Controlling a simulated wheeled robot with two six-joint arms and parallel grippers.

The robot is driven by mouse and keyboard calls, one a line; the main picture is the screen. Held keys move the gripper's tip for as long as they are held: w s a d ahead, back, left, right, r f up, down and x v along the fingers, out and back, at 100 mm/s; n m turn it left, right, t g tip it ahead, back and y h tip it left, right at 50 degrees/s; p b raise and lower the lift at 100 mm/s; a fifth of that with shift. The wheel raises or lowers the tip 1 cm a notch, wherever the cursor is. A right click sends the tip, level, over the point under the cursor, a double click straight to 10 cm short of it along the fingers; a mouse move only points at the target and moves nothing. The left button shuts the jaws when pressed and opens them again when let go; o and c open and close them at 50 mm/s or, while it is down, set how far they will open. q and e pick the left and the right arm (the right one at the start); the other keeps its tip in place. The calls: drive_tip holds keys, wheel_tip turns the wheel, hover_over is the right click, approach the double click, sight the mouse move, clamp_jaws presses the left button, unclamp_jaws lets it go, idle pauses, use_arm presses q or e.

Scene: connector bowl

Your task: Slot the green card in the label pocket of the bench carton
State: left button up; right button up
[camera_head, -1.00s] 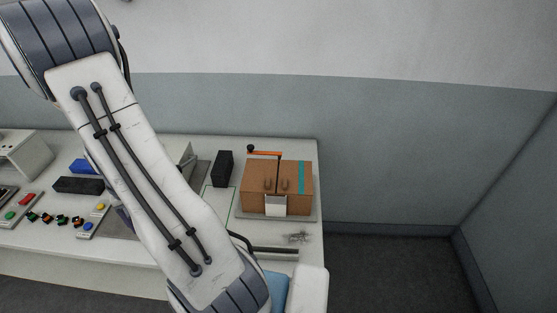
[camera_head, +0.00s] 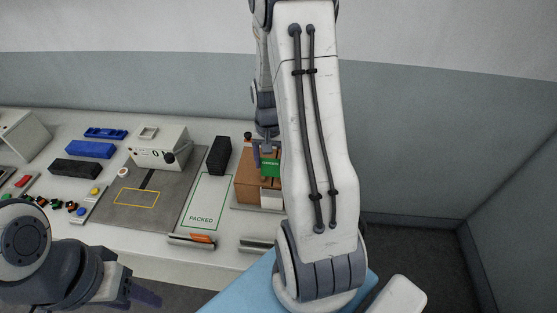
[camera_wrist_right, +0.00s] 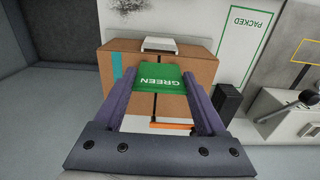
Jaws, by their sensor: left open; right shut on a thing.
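The bench carton (camera_head: 246,188) is a brown box, partly hidden behind my right arm in the head view. Its white label pocket (camera_head: 270,198) is on the front and also shows past the card in the right wrist view (camera_wrist_right: 172,45). My right gripper (camera_wrist_right: 163,76) is shut on the green card (camera_wrist_right: 165,84), which reads GREEN. The card (camera_head: 270,168) is over the carton, apart from the pocket in the picture; whether it touches the carton I cannot tell. My left gripper (camera_head: 147,294) is open and empty, low at the left, in front of the bench.
A black block (camera_head: 219,155) stands left of the carton beside the PACKED area (camera_head: 203,200). A white machine (camera_head: 158,148), blue bins (camera_head: 90,149) and small coloured parts are further left. An orange-handled item (camera_wrist_right: 170,126) is near the carton. The PACKED area is mostly clear.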

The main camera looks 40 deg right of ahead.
drive_tip(key=shift+s+a, duration=0.1)
drive_tip(key=shift+f+b, duration=1.85)
drive_tip(key=shift+f, duration=0.7)
drive_tip(key=shift+f+b, duration=1.65)
drive_tip(key=shift+f, duration=0.55)
drive_tip(key=o, duration=1.2)
drive_tip(key=shift+o, duration=0.2)
wheel_tip(320, 180, up, 11)
drive_tip(key=b, duration=0.1)
drive_tip(key=shift+f+b, duration=0.2)
drive_tip(key=shift+b, duration=0.1)
